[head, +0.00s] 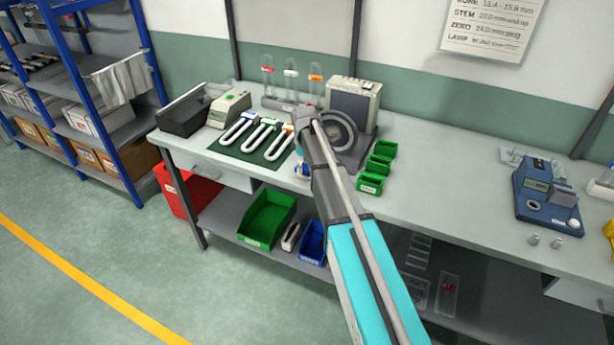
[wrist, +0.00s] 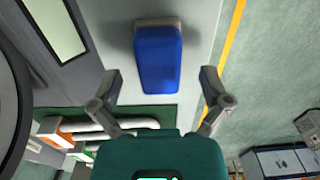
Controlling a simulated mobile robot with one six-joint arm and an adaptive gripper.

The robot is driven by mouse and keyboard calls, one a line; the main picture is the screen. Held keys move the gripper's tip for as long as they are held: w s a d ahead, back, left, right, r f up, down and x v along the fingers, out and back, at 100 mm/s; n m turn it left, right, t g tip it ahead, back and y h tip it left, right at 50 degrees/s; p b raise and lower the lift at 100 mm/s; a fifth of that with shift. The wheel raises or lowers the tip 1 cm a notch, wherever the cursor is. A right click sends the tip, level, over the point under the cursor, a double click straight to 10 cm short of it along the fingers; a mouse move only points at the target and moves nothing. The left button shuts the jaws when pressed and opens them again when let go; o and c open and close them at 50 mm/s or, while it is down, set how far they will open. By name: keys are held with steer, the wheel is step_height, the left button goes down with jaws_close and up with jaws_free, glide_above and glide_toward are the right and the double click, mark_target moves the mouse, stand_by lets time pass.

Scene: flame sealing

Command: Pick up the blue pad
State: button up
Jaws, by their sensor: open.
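The blue pad (wrist: 158,62) is a rounded blue block with a pale edge at its far end. In the wrist view it lies on the grey bench top near its front edge. My gripper (wrist: 159,78) is open, with one finger to each side of the pad and clear gaps between. It is not touching the pad. In the head view my arm hides most of this spot; only a small patch of blue (head: 302,169) shows beside it.
A green mat (head: 235,150) with several white U-shaped tubes lies left of my arm. A grey machine (head: 353,103) stands behind, small green bins (head: 371,183) to the right. A blue device (head: 545,200) sits farther right. The bench between is clear.

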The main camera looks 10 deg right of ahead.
steer(key=shift+f+b, duration=0.4)
steer(key=shift+f, duration=0.25)
steer(key=c, duration=1.2)
steer(key=shift+r, duration=0.2)
steer(key=shift+c, duration=0.2)
step_height(320, 180, up, 3)
steer(key=p, duration=0.3)
steer(key=s+r+p, duration=0.9)
steer(key=s+p, duration=0.1)
steer(key=s, duration=0.4)
steer(key=shift+r, duration=0.3)
steer(key=shift+d, duration=0.1)
